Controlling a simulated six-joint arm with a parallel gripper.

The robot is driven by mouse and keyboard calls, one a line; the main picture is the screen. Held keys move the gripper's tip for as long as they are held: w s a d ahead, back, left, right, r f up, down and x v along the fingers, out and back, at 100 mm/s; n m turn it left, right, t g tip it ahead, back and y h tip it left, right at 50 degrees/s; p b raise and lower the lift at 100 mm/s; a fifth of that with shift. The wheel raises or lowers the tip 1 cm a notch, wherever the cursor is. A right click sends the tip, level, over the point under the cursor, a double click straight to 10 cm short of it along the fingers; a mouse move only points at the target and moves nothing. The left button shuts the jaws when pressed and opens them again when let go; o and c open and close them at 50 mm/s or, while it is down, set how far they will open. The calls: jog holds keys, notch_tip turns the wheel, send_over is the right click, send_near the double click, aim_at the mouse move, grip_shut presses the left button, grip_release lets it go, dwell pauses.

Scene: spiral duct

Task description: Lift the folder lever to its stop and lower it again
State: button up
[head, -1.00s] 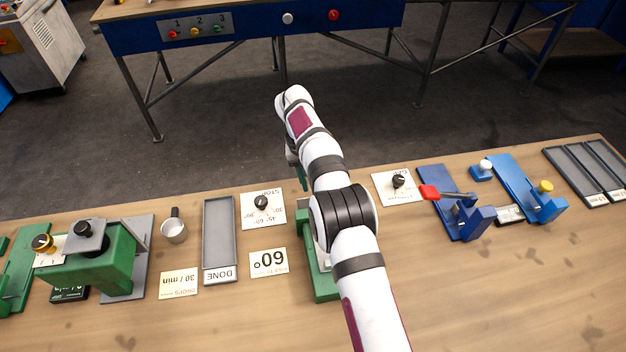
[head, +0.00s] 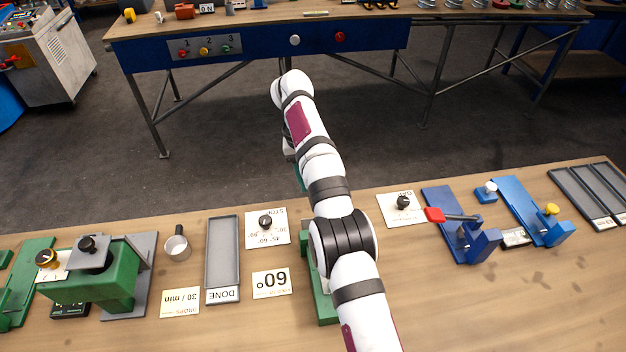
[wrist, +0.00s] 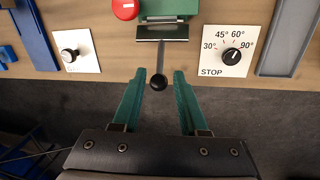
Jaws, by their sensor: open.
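The green folder (wrist: 168,8) is at the top of the wrist view, with a metal bar along its near edge. Its lever is a thin grey rod ending in a black ball knob (wrist: 158,82), pointing towards me. My gripper (wrist: 160,75) is open, with a green finger on each side of the knob and a visible gap to both. In the head view the folder's green base (head: 326,310) shows beside my arm, which hides most of it and the lever. The STOP dial card (wrist: 222,52) lies right of the folder in the wrist view.
A red knob (wrist: 125,8) and another dial card (wrist: 75,50) lie left of the folder in the wrist view. In the head view, a grey DONE tray (head: 223,295) and a 60° card (head: 271,284) lie left of my arm. Blue fixtures (head: 478,246) stand right.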

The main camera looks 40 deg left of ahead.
jog(key=w+d+r+n+t, duration=0.2)
jog(key=r+n+t, duration=0.1)
jog(key=w+d+r+n+t, duration=0.1)
jog(key=r, duration=0.1)
jog(key=shift+n+h, duration=0.4)
grip_shut()
jog(key=s+d+r+n+t+y, duration=0.1)
jog(key=s+d+n+t+y, duration=0.15)
jog(key=s+n+y, duration=0.7)
jog(key=w+a+f+n+h, duration=0.3)
jog(key=w+f+n, duration=0.1)
jog(key=f, duration=0.6)
jog(key=shift+w+a+f, duration=0.2)
jog(key=shift+w+a, duration=0.1)
jog(key=shift+w, duration=0.35)
